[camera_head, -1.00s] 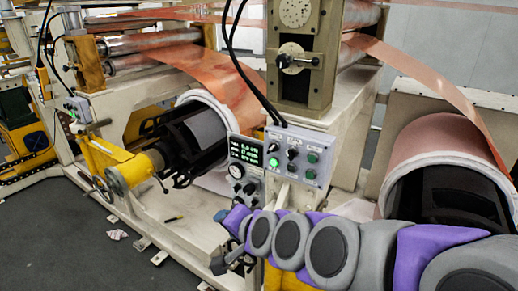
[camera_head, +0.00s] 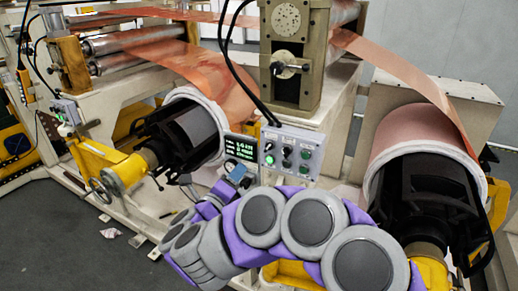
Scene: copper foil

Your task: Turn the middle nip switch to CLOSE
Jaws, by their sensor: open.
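The grey control box (camera_head: 292,153) stands in the middle of the view, below the roller frame. Its face carries several black switches and green buttons in rows. A black switch (camera_head: 287,152) sits near the middle of the face. The labels and the switch's setting are too small to read. My gripper (camera_head: 238,173) is a small blue-grey shape left of the box, in front of the lower part of the display unit. It is open and appears empty, apart from the switches. My grey and purple arm (camera_head: 260,218) curves in from the lower right, just below the box.
A dark display (camera_head: 240,149) with green digits adjoins the box on the left. Black cables (camera_head: 262,107) hang down to the box. Copper foil rolls stand at left (camera_head: 190,110) and right (camera_head: 415,140). A yellow handwheel bracket (camera_head: 105,165) is at left. Open grey floor lies lower left.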

